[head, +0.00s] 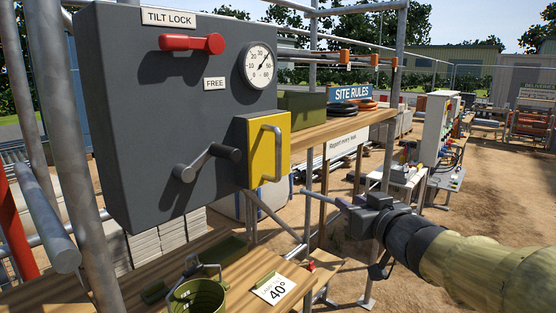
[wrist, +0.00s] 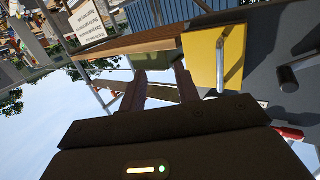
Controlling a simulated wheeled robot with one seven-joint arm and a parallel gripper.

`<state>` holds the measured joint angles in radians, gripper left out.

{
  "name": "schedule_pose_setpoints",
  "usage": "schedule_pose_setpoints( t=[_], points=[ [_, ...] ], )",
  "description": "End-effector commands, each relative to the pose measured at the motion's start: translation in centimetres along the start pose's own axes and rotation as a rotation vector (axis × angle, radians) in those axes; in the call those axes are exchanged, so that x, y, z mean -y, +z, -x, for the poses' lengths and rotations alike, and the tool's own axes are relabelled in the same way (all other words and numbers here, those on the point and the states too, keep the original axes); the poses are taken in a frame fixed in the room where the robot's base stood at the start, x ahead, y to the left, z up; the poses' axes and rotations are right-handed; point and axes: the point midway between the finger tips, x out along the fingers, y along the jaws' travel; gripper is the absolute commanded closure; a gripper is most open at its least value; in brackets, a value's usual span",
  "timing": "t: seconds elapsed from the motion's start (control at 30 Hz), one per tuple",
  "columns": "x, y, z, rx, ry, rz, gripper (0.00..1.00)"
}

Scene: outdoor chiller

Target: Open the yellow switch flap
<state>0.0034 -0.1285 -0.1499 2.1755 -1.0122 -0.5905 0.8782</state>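The yellow switch flap (head: 263,158) sits shut on the right edge of a dark grey panel (head: 130,100), with a silver bar handle (head: 277,153) standing upright on its face. My gripper (head: 325,200) is to the right of the flap and a little lower in the head view, apart from the handle. In the wrist view the two fingers of my gripper (wrist: 161,78) are spread with a gap between them and nothing held. The yellow flap (wrist: 205,57) and its handle (wrist: 233,60) are to the right of the fingers there. Whatever is behind the flap is hidden.
The panel also has a red lever (head: 192,43), a grey crank (head: 207,162) and a round gauge (head: 258,66). Below is a wooden bench with a green bucket (head: 197,297) and a 40° card (head: 273,289). A wooden shelf (head: 335,127) and metal posts stand behind.

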Motion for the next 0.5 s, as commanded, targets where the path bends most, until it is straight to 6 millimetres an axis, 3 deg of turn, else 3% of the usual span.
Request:
schedule_pose_setpoints(
  t=[0.03,0.1,0.2,0.5],
  points=[
    [1.0,-2.2,0.5,-0.052,-0.073,0.018,0.68],
    [2.6,-4.3,1.3,-0.093,-0.177,0.034,0.68],
    [4.5,-6.0,2.5,-0.11,-0.293,0.049,0.68],
    [5.8,-6.7,3.4,-0.104,-0.371,0.056,0.68]
  ],
)
